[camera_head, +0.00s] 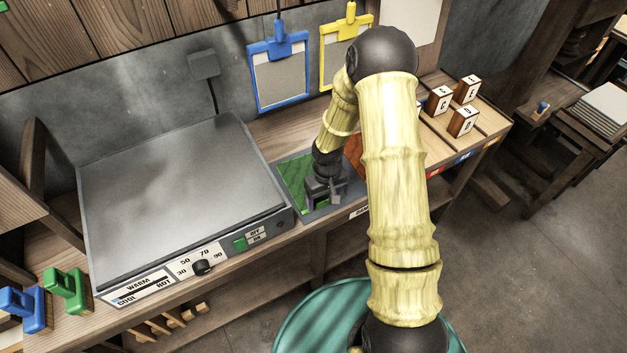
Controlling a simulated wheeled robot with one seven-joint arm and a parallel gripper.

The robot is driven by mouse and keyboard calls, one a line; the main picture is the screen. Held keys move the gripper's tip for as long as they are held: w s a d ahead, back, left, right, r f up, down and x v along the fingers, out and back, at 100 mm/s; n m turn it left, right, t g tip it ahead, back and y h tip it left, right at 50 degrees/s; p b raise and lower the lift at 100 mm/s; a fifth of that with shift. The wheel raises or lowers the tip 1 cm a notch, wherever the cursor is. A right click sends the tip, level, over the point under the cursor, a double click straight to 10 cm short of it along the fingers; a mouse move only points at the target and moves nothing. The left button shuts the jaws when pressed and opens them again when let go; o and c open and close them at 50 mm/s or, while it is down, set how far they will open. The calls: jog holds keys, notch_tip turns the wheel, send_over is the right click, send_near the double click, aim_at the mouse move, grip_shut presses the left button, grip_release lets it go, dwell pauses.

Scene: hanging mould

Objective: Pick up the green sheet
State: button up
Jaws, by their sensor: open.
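The green sheet (293,172) lies flat on a dark grey tray (312,215) on the bench, right of the grey hot plate. Its right part is hidden behind my gripper and wrist. My gripper (325,197) points down, low over the right side of the green sheet. It is open, and I see nothing held in it. I cannot tell whether the fingertips touch the sheet.
A hot plate (180,190) with a knob and switch fills the bench's left. An orange-brown sheet (354,150) is partly hidden behind my arm. Blue (280,78) and yellow (335,55) frames hang behind. Several numbered blocks (463,122) stand right; green and blue clamps (65,290) left.

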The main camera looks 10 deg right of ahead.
jog(key=shift+w, duration=0.1)
jog(key=c, duration=0.3)
jog(key=shift+d, duration=0.25)
jog(key=c, duration=0.7)
jog(key=shift+a, duration=0.55)
jog(key=shift+c, duration=0.3)
jog(key=shift+d+r, duration=0.2)
jog(key=shift+r, duration=0.2)
notch_tip(320, 180, up, 9)
jog(key=shift+s, duration=0.2)
